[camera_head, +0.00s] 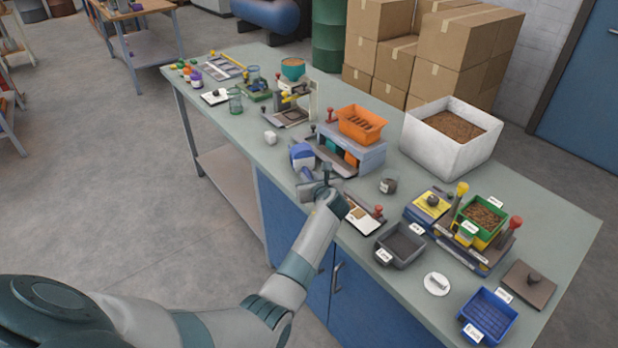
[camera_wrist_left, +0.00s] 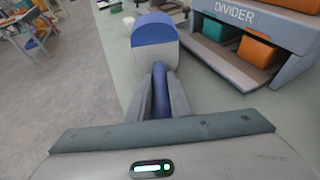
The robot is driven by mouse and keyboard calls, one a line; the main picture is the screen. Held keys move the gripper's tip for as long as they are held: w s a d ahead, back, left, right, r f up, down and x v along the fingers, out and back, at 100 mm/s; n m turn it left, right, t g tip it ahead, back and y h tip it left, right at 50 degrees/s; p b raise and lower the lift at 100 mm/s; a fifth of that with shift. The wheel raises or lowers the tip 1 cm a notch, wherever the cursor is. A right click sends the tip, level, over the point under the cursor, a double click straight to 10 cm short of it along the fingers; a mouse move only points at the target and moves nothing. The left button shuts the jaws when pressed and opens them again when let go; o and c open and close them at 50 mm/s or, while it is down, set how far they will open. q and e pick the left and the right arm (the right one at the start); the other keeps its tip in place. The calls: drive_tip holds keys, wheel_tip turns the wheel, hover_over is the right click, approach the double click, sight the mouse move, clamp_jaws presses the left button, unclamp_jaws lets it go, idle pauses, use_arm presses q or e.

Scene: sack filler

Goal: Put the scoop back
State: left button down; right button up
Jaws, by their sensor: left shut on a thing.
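My left gripper (camera_head: 309,180) is shut on the blue handle of the scoop (camera_head: 301,154), over the workbench near its front edge. In the left wrist view the handle stands between the two fingers of the gripper (camera_wrist_left: 160,100), and the blue and white scoop head (camera_wrist_left: 154,30) extends beyond them. I cannot tell whether the scoop touches the bench or what it contains. My right gripper is not in view.
The divider (camera_wrist_left: 235,14) stands right of the scoop, with an orange bin (camera_head: 361,124) on top. A white box of brown material (camera_head: 432,153) is behind it. A grey tray (camera_head: 400,250) and a green bin (camera_head: 471,209) are to the right. Bench space (camera_head: 262,160) left of the scoop is clear.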

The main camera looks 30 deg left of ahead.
use_arm(q)
drive_tip(key=shift+f, duration=0.15)
drive_tip(key=c, duration=1.6)
unclamp_jaws()
drive_tip(key=shift+s+d+r, duration=0.1)
drive_tip(key=shift+r, duration=0.1)
drive_tip(key=b+v, duration=0.1)
drive_tip(key=v, duration=1)
drive_tip(key=shift+s+d+r, duration=0.2)
drive_tip(key=shift+s+r, duration=0.05)
